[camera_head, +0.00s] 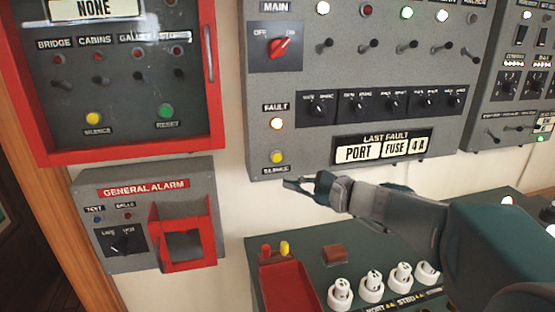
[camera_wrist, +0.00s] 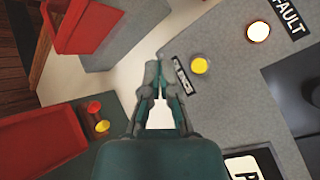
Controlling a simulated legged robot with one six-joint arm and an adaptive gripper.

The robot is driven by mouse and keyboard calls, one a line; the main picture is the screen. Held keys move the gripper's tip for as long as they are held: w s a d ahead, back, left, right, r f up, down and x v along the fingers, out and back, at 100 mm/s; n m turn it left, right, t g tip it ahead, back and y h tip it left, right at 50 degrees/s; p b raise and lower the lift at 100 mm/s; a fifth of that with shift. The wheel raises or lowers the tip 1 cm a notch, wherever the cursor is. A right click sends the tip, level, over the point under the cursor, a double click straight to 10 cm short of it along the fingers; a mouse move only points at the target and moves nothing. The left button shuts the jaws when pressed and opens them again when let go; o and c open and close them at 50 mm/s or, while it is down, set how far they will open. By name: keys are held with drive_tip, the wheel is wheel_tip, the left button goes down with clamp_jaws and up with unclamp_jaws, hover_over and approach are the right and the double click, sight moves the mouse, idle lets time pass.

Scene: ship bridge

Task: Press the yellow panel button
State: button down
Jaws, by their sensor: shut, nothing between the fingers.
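A round yellow button (camera_head: 277,157) sits at the lower left of the grey main panel (camera_head: 255,95), above a small "SILENCE" label. It also shows in the wrist view (camera_wrist: 199,65), right of my fingertips. My gripper (camera_head: 290,183) is just below the panel's lower edge, under the button. In the wrist view my gripper (camera_wrist: 160,68) has its fingertips together, with nothing between them. The tips are apart from the button in the picture; how far they are from the panel face is hard to tell.
Another yellow "SILENCE" button (camera_head: 93,118) is inside the red-framed box (camera_head: 215,130) at the upper left. A general alarm box (camera_head: 90,205) with a red guard hangs below. A green console (camera_head: 258,250) with a red tray (camera_head: 287,290) and white knobs lies beneath my arm.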

sight(267, 159)
drive_tip(key=w+a, duration=0.1)
drive_tip(key=w, duration=0.6)
drive_tip(key=shift+w+a, duration=0.2)
drive_tip(key=shift+a, duration=0.1)
drive_tip(key=shift+w, duration=0.1)
idle(1.1)
drive_tip(key=shift+w, duration=0.2)
drive_tip(key=shift+w+a+r, duration=0.1)
drive_tip(key=shift+w+a, duration=0.05)
drive_tip(key=shift+w, duration=0.3)
idle(0.6)
idle(0.4)
drive_tip(key=shift+s+d, duration=0.2)
drive_tip(key=shift+s, duration=0.65)
drive_tip(key=shift+s+d, duration=0.25)
drive_tip(key=shift+s, duration=1)
drive_tip(key=shift+s+d, duration=0.25)
drive_tip(key=shift+s, duration=0.95)
